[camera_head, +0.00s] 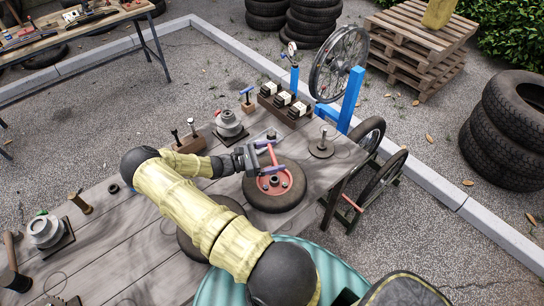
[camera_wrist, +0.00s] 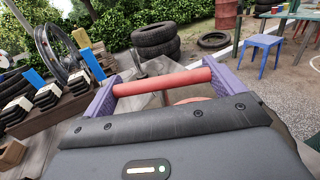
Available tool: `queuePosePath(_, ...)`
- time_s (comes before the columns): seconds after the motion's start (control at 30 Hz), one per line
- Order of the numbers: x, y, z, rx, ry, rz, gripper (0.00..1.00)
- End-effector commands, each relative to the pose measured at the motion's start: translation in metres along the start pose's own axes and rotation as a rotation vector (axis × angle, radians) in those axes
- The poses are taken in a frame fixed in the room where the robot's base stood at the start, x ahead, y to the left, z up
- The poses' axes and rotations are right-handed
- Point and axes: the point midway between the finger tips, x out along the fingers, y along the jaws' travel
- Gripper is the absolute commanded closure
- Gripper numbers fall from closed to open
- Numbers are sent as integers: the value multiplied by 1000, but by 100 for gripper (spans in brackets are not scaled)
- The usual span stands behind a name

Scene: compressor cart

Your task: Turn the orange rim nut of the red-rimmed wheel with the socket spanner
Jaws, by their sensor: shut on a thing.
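The red-rimmed wheel (camera_head: 256,193) lies flat on the bench top, a dark tyre around a red rim with a dark hub and several nuts. I cannot pick out the orange nut; the spanner and my gripper cover part of the rim. My gripper (camera_head: 268,157) stands over the far side of the wheel, its purple fingers closed on the red bar of the socket spanner (camera_head: 273,153). In the wrist view the red bar (camera_wrist: 165,82) spans between both purple fingers. The spanner's lower end is hidden, so I cannot tell whether it sits on a nut.
A second tyre (camera_head: 184,241) lies under my arm. A grey post on a round base (camera_head: 321,150), a grey flanged part (camera_head: 229,125) and a wooden block with upright tools (camera_head: 188,144) stand close by. A rack of dark boxes (camera_head: 286,106) lines the far edge.

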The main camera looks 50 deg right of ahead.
Motion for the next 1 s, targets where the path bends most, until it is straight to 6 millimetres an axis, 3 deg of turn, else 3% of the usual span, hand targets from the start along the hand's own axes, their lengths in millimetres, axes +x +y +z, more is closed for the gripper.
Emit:
queuePosePath(0.6, 1, 1, 0, 5, 0, -111, 47)
queuePosePath(1.0, 0, 1, 1, 4, 0, -56, 47)
